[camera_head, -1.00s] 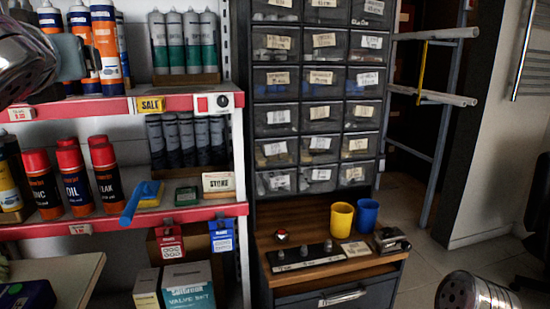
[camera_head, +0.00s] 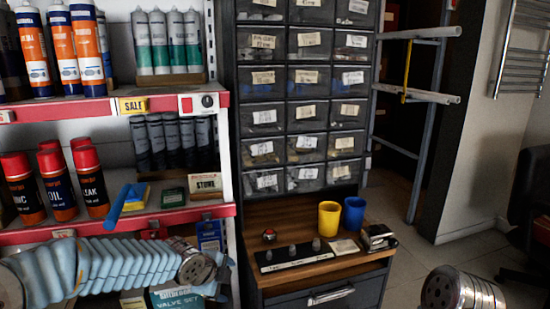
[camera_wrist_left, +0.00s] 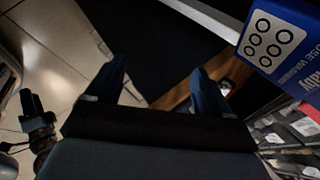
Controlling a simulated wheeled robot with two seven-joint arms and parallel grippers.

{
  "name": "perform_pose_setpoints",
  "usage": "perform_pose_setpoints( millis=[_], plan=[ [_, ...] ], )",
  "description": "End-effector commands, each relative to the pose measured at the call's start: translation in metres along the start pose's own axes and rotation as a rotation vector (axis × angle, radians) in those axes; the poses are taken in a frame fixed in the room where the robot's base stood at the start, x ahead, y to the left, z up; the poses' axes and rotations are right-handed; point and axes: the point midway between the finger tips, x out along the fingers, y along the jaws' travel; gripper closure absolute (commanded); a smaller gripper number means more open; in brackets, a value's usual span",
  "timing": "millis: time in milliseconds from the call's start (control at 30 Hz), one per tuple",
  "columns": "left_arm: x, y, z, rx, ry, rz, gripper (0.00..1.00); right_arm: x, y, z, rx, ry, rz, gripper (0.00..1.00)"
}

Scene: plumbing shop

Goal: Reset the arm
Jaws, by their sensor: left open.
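My left arm (camera_head: 95,268), in a ribbed light blue sleeve, comes in from the left, low across the front of the lower shelf. It ends in a metal wrist near the shelf unit's right post. In the left wrist view my left gripper (camera_wrist_left: 157,88) has its two dark blue fingers spread apart with nothing between them. Its fingers are hard to make out in the head view. A metal link of my right arm (camera_head: 460,290) shows at the bottom right. My right gripper is out of view.
A blue washer box (camera_wrist_left: 272,38) is close by on the right in the left wrist view. Red-edged shelves (camera_head: 150,216) hold cans and tubes. A wooden counter (camera_head: 245,215) bears a yellow cup (camera_head: 328,219) and a blue cup (camera_head: 354,215).

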Motion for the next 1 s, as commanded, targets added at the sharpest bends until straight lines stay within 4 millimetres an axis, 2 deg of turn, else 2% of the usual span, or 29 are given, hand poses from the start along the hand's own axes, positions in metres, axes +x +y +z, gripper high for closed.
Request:
perform_pose_setpoints(
  millis=[33, 67, 100, 167, 200, 267, 300, 400, 500, 600, 667, 1000],
  plan=[
    [0.03, 0.037, -0.007, -0.148, 0.044, 0.069, 0.19, 0.0, 0.0, 0.0, 0.0, 0.0, 0.0, 0.57],
    [0.045, 0.058, -0.011, -0.255, 0.066, 0.108, 0.19, 0.0, 0.0, 0.0, 0.0, 0.0, 0.0, 0.57],
    [0.064, 0.088, -0.017, -0.403, 0.087, 0.161, 0.19, 0.0, 0.0, 0.0, 0.0, 0.0, 0.0, 0.57],
    [0.087, 0.135, -0.026, -0.639, 0.1, 0.244, 0.19, 0.0, 0.0, 0.0, 0.0, 0.0, 0.0, 0.57],
    [0.1, 0.168, -0.032, -0.804, 0.093, 0.3, 0.19, 0.0, 0.0, 0.0, 0.0, 0.0, 0.0, 0.57],
    [0.114, 0.217, -0.039, -1.051, 0.06, 0.378, 0.19, 0.0, 0.0, 0.0, 0.0, 0.0, 0.0, 0.57],
    [0.12, 0.247, -0.043, -1.211, 0.024, 0.424, 0.19, 0.0, 0.0, 0.0, 0.0, 0.0, 0.0, 0.57],
    [0.124, 0.315, -0.051, -1.556, -0.099, 0.507, 0.19, 0.0, 0.0, 0.0, 0.0, 0.0, 0.0, 0.57],
    [0.12, 0.363, -0.054, -1.801, -0.224, 0.544, 0.19, 0.0, 0.0, 0.0, 0.0, 0.0, 0.0, 0.57],
    [0.116, 0.39, -0.056, -1.937, -0.309, 0.551, 0.19, 0.0, 0.0, 0.0, 0.0, 0.0, 0.0, 0.57],
    [0.114, 0.397, -0.056, -1.978, -0.336, 0.55, 0.19, 0.0, 0.0, 0.0, 0.0, 0.0, 0.0, 0.57],
    [0.114, 0.399, -0.056, -1.994, -0.345, 0.548, 0.19, 0.0, 0.0, 0.0, 0.0, 0.0, 0.0, 0.57]
  ],
)
